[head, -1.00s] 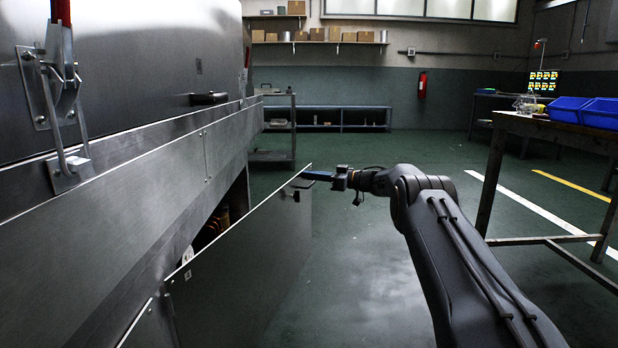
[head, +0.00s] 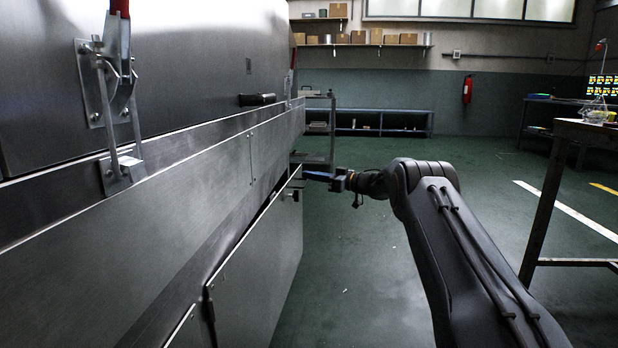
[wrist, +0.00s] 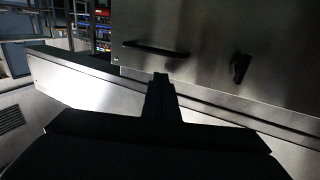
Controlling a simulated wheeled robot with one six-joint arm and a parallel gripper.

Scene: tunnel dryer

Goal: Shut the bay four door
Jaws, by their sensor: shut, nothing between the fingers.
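A low metal door panel (head: 262,255) hangs on the side of the steel dryer, hinged at its near end. Its far end stands slightly out, leaving a narrow dark gap along the top. A small dark catch (head: 294,195) sits near its far upper corner. No bay number is readable. My gripper (head: 306,175) is shut and empty at the door's far upper corner, on its outer side. I cannot tell whether it touches. In the wrist view my gripper (wrist: 161,78) shows as dark fingers in front of steel panels.
The dryer's steel ledge (head: 185,165) runs above the door, with a red-handled toggle clamp (head: 118,95) on it. A shelved cart (head: 319,125) stands beyond the door. A worktable (head: 560,170) is at right. The green floor between is clear.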

